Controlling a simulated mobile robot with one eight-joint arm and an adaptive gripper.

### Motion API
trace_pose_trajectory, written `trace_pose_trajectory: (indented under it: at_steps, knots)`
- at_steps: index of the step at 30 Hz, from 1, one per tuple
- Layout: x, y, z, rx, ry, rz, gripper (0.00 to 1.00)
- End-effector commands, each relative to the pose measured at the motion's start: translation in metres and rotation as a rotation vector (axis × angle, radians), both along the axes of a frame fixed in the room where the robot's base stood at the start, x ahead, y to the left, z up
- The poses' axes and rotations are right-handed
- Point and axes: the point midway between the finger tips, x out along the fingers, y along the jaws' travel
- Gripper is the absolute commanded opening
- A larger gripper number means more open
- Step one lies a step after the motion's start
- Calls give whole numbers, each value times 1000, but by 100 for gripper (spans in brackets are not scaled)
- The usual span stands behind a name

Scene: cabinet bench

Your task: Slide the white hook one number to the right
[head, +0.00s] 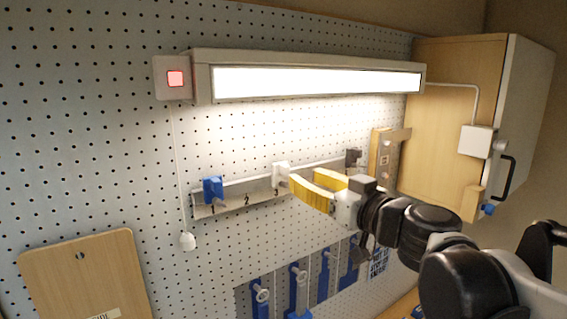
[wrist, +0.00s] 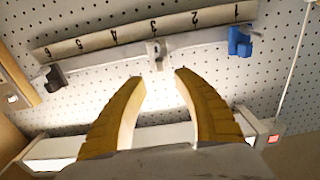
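The white hook (head: 281,174) sits on the numbered rail (head: 232,199), to the right of the number 2 in the head view. In the wrist view, which is upside down, the white hook (wrist: 156,51) lines up with the number 3. My gripper (head: 305,177) has yellow fingers, spread apart and empty, just to the right of the hook in the head view. In the wrist view the open fingertips (wrist: 159,76) point at the hook, which appears beyond the gap between them. I cannot tell whether a finger touches it.
A blue hook (head: 212,189) sits at number 1 on the rail, and a dark hook (head: 353,157) near its other end. A lit lamp (head: 318,81) hangs above. A pull cord (head: 186,240) hangs left; blue tools (head: 297,285) hang below. A wooden cabinet (head: 448,115) stands at right.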

Motion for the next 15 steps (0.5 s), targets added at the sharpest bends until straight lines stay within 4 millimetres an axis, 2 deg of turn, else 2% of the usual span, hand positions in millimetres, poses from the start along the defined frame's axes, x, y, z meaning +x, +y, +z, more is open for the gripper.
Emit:
trace_pose_trajectory:
  at_steps: [3,9,15]
  knots:
    - [22,16,1,0,0,4,36]
    - [51,35,1,0,1,3,36]
    - [65,45,0,0,1,2,36]
